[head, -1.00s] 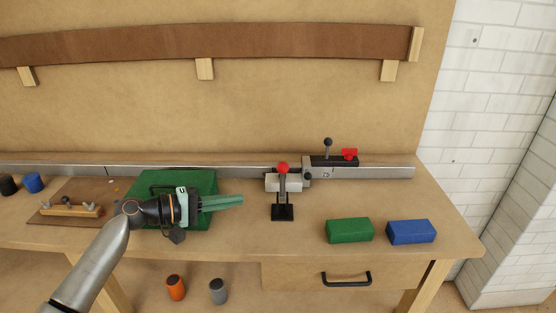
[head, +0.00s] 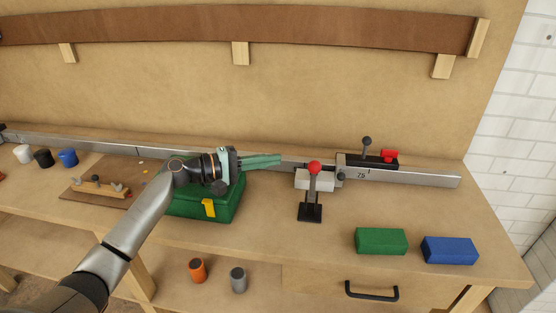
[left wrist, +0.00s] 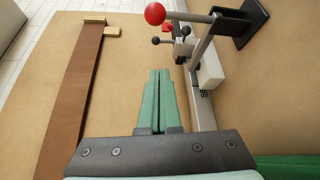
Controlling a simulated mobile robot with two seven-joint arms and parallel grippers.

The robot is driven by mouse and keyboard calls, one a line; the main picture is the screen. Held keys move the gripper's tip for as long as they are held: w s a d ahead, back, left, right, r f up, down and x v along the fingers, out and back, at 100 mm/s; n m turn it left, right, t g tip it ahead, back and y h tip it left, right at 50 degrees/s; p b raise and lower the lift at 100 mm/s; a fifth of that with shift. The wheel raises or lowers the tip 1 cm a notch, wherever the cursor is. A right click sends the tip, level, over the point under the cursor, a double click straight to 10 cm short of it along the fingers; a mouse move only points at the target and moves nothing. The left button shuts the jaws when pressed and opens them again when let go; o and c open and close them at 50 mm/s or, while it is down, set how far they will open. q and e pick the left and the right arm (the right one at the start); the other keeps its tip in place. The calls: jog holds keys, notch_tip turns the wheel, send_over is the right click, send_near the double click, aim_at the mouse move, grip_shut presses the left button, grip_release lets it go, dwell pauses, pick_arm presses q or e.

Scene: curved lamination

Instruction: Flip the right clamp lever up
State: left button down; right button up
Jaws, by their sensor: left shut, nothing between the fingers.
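The clamp has a red ball knob (head: 314,168) on a grey lever that stands up from a black base (head: 310,212), in front of the rail. The knob also shows in the left wrist view (left wrist: 155,14), with the lever reaching back to the black base (left wrist: 237,22). A pale block (head: 317,180) sits behind the lever at the rail. My left gripper (head: 279,160) is shut and empty, its green fingers pointing right, just left of the knob and apart from it. It also shows in the left wrist view (left wrist: 160,73). My right gripper is not in view.
A metal rail (head: 430,178) runs along the table's back. A black slide (head: 370,158) with a dark-knobbed lever and red handle sits on it. A green case (head: 205,207) is below my left arm. Green (head: 381,241) and blue (head: 450,250) blocks lie front right.

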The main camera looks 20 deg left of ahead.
aim_at(314, 169)
pick_arm(q)
jog(key=w+d+p, duration=0.2)
jog(key=d+p, duration=0.1)
jog(key=d, duration=0.4)
jog(key=shift+w+d, duration=0.2)
jog(key=shift+d, duration=0.1)
dwell(0.3)
